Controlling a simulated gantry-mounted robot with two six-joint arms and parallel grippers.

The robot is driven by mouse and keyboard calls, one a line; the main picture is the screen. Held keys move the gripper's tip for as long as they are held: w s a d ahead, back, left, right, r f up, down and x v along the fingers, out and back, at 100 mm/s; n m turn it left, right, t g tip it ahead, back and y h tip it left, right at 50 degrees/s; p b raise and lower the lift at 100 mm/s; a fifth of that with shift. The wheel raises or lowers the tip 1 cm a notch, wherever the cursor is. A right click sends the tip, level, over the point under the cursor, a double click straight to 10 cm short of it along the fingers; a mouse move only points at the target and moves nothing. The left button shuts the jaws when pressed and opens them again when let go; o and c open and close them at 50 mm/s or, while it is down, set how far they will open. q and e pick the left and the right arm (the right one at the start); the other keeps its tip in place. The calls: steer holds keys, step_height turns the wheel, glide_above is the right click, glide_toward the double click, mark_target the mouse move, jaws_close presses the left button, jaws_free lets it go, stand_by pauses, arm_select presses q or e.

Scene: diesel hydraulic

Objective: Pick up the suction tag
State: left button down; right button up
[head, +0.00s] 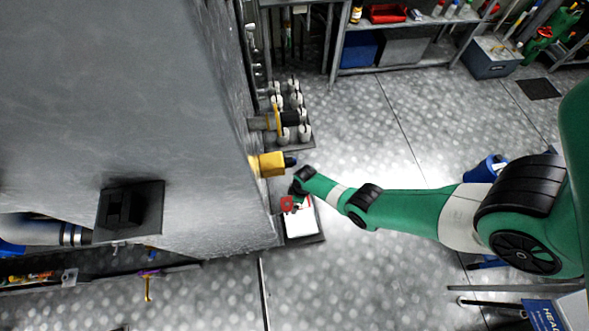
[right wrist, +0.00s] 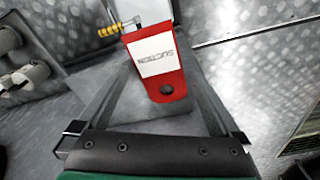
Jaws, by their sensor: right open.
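The suction tag (right wrist: 158,65) is a red plate with a white label reading SUCTION and a dark hole near its lower end. In the right wrist view it is between the two fingers of my right gripper (right wrist: 158,82), with space on both sides. The fingers are open and not closed on it. In the head view the small red tag (head: 287,203) shows at the end of my green right arm, beside the grey cabinet wall. My right gripper (head: 296,199) is mostly hidden there. My left gripper is not in view.
A yellow fitting (head: 268,164) sticks out of the grey cabinet (head: 120,100) just above the tag. A tray with a white sheet (head: 300,222) is below it.

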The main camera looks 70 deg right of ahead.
steer(key=shift+f, duration=0.4)
steer(key=shift+f, duration=0.1)
steer(key=c, duration=1.3)
